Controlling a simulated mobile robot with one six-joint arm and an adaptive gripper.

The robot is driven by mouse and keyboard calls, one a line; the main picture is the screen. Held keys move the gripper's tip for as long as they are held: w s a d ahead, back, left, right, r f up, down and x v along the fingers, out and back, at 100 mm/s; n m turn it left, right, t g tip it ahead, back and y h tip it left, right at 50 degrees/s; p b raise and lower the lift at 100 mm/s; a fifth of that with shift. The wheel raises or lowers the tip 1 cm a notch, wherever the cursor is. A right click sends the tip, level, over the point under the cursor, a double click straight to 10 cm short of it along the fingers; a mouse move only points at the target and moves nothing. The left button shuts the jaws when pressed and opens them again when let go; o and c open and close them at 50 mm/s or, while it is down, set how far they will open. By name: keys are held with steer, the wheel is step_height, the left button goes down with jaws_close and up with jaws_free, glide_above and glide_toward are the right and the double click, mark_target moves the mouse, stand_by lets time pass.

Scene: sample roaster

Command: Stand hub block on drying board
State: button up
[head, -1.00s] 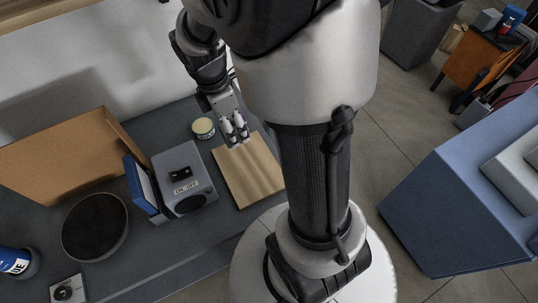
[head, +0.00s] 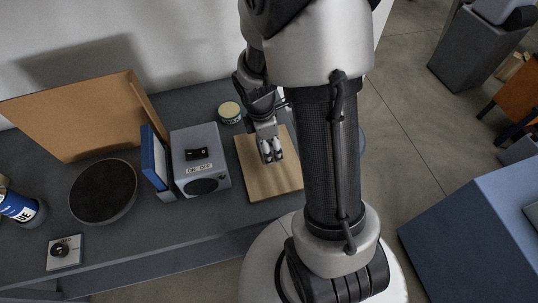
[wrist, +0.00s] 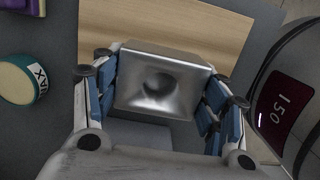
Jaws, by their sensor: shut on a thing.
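My gripper (head: 272,153) is over the back part of the pale wooden drying board (head: 275,186) in the head view. In the wrist view my gripper (wrist: 163,88) is shut on the hub block (wrist: 160,72), a shiny grey metal block with a round hollow in its face. Blue-padded fingers press its left and right sides. The board (wrist: 168,20) shows behind the block at the top of the wrist view. The block is barely distinguishable from the fingers in the head view. I cannot tell whether its underside touches the board.
A grey box with an ON-OFF switch (head: 208,165) stands just left of the board. A small tin (head: 230,112) stands behind it. A round dark dish (head: 103,190) is further left. A dark round device showing 150 (wrist: 283,98) is at right in the wrist view.

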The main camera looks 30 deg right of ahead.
steer(key=shift+f+b, duration=0.9)
steer(key=shift+f, duration=1.35)
steer(key=shift+f, duration=0.1)
steer(key=shift+f, duration=0.15)
steer(key=o, duration=1.5)
